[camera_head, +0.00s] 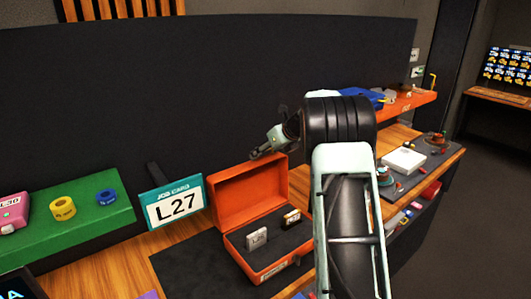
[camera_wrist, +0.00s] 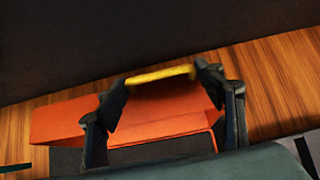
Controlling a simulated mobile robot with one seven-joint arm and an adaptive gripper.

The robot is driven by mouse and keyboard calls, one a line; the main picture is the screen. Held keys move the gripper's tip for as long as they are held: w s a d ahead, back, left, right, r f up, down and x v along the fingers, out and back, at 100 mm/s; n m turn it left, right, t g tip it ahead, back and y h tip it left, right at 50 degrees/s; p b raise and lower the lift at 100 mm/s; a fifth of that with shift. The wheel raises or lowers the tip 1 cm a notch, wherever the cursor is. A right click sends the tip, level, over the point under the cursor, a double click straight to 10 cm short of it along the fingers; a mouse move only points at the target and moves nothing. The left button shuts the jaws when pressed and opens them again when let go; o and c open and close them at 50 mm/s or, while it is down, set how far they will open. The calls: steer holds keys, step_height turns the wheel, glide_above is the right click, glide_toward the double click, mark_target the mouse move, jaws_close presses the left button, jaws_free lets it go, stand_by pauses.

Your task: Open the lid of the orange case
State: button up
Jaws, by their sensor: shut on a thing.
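The orange case (camera_head: 272,268) stands on a dark mat on the wooden bench. Its lid (camera_head: 247,192) is raised and stands steeply up at the back, so the inside shows. Two small blocks, one grey (camera_head: 256,238) and one dark with a pale label (camera_head: 291,219), sit in the dark insert. My gripper (camera_head: 262,154) is at the lid's top edge. In the wrist view my gripper (camera_wrist: 160,82) has a yellow strip (camera_wrist: 160,75) between its fingertips, at the edge of the orange lid (camera_wrist: 160,112). The exact finger contact is small in the head view.
A job card sign reading L27 (camera_head: 175,205) stands just left of the case. A green block (camera_head: 100,205) with yellow and blue rings is further left. A dark panel (camera_head: 150,90) rises behind. My arm hides part of the bench right of the case.

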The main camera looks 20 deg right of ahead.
steer(key=shift+w+a+g, duration=0.3)
steer(key=shift+w+a, duration=0.05)
steer(key=shift+w, duration=0.25)
steer(key=shift+f, duration=0.1)
steer(key=o, duration=1.4)
steer(key=shift+a, duration=0.1)
steer(key=shift+o, duration=0.2)
